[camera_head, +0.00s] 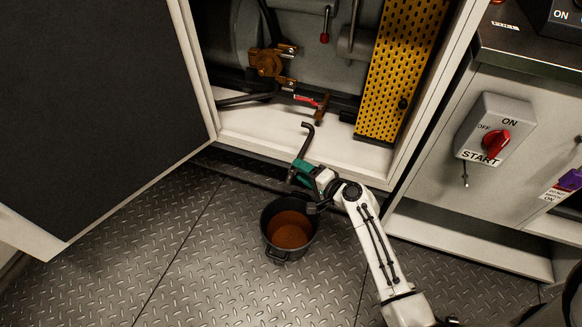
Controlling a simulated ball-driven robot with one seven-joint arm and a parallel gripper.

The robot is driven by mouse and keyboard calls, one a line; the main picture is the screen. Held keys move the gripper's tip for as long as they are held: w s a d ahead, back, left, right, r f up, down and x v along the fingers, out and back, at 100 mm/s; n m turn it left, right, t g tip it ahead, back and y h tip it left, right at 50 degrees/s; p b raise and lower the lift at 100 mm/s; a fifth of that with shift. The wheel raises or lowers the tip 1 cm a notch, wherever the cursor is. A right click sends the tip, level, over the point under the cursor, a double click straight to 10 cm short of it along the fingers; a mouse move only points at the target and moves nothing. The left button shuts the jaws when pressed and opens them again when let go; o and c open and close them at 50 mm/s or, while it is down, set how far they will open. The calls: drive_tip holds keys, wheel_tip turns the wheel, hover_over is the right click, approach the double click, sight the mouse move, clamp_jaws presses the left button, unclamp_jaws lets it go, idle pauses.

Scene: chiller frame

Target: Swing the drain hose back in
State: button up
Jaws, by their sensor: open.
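A thin dark bent tube (308,138), which looks like the drain hose, has a hooked upper end over the pale cabinet floor. It runs down and left to my green-and-black gripper (292,177), which hides its lower end. My gripper is open at the cabinet's front sill, just above the bucket. I cannot tell whether the jaws touch the tube. Behind it are a brown valve body (267,63), a red lever (306,100) and a brown fitting (322,107). A black bucket (275,252) with brown liquid stands on the floor below.
A large dark door (95,100) stands open at left. A yellow perforated panel (405,65) stands inside the cabinet at right. A grey switch box (495,128) with a red knob is on the right-hand cabinet. The tread-plate floor (190,260) is clear left of the bucket.

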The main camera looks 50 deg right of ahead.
drive_tip(key=shift+b+x, duration=0.45)
drive_tip(key=shift+x, duration=2.25)
drive_tip(key=shift+c, duration=0.3)
clamp_jaws()
